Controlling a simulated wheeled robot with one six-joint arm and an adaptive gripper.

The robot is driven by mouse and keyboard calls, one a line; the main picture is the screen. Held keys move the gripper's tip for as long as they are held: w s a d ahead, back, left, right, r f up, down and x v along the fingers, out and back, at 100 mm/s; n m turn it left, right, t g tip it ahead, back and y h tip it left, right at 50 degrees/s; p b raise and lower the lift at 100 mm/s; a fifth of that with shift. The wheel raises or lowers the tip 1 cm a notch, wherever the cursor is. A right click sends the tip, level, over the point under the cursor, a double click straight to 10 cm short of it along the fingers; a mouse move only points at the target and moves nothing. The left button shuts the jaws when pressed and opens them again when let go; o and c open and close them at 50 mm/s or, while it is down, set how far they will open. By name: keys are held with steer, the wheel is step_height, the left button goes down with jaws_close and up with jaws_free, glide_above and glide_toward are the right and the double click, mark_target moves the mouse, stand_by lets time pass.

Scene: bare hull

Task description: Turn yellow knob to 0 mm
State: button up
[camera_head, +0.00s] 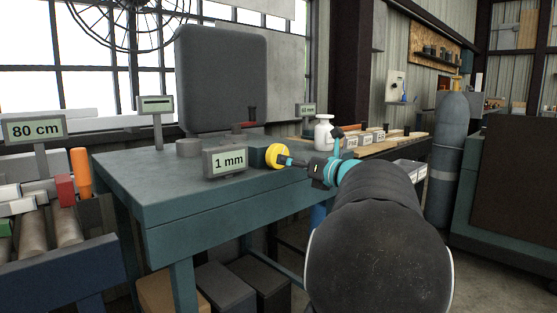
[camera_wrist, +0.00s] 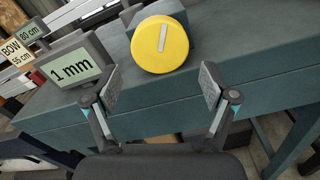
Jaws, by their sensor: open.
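The yellow knob (camera_head: 276,157) sits on the front of a dark block at the edge of the green table (camera_head: 150,184). In the wrist view the knob (camera_wrist: 159,45) is round, with a pale line near upright on its face. Beside it a grey display (camera_head: 226,162) reads "1 mm"; it also shows in the wrist view (camera_wrist: 74,69). My gripper (camera_wrist: 158,88) is open and empty. In the wrist view its fingers stand apart, one to each side below the knob. In the head view my gripper (camera_head: 291,161) points at the knob, its tips close to it; contact cannot be told.
A large dark grey panel (camera_head: 221,78) stands at the table's back. A white bottle (camera_head: 323,133) is behind my gripper. A roller conveyor with an "80 cm" sign (camera_head: 34,129) is at the left. A tall grey cylinder (camera_head: 447,160) stands at the right.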

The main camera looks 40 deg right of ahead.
mark_target(279, 169)
steer(key=w, duration=0.6)
steer(key=shift+a, duration=0.25)
steer(key=shift+s, duration=0.1)
steer(key=c, duration=0.9)
